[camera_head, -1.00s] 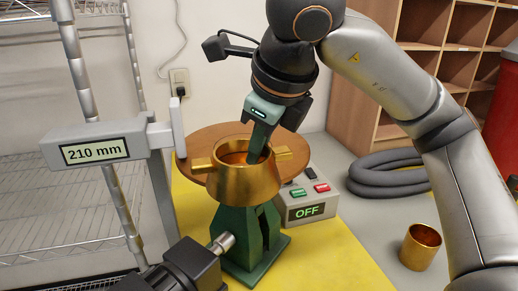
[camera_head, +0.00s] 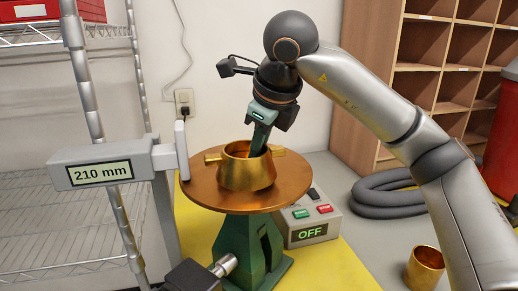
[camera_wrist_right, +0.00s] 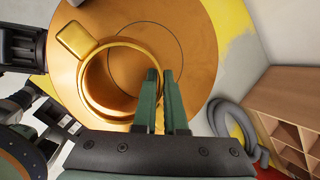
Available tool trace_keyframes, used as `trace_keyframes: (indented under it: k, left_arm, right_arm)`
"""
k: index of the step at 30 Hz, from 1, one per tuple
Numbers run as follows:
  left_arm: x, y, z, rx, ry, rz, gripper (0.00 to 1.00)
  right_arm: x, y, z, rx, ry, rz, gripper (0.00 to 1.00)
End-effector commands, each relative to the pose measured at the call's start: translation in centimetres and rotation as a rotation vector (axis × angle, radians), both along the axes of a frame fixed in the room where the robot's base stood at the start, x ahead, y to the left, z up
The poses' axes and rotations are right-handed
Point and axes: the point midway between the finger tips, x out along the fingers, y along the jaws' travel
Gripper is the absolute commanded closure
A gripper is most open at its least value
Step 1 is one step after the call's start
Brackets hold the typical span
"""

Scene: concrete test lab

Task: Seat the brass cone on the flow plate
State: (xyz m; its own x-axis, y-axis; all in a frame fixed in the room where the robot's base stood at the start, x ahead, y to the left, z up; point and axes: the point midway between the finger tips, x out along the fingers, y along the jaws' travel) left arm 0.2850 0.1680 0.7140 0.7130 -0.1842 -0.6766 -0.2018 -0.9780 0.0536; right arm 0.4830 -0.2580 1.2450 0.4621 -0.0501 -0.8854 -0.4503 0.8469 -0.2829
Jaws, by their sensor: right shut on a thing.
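The brass cone (camera_head: 234,176), a hollow gold ring with two side tabs, appears upright over the copper-coloured flow plate (camera_head: 293,185) on its green stand. My right gripper (camera_head: 258,150) is shut on the cone's rim, one finger inside. The right wrist view shows the cone (camera_wrist_right: 88,95) and the gripper fingers (camera_wrist_right: 163,100). There, an etched circle on the plate (camera_wrist_right: 195,60) shows partly beyond the cone's right side, so the cone looks offset from it. Whether the cone's base touches the plate, I cannot tell. My left gripper is not in view.
A gauge reading 210 mm (camera_head: 100,173) stands left of the plate. A control box reading OFF (camera_head: 308,232) sits behind right. A black motor (camera_head: 190,277) is in front. A brass cup (camera_head: 425,268) and grey hose (camera_head: 385,193) lie right.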

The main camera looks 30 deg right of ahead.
Motion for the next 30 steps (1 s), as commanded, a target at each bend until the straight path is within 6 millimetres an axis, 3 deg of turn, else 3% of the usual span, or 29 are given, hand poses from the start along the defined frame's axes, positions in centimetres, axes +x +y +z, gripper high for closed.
trace_keyframes:
  k: [12,30]
  left_arm:
    - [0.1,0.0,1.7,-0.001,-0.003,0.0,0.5]
    - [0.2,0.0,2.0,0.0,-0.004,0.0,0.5]
  right_arm:
    - [3.2,-1.6,0.1,0.001,-0.002,-0.001,1.0]
    - [4.0,-2.0,0.0,0.001,-0.004,0.001,1.0]
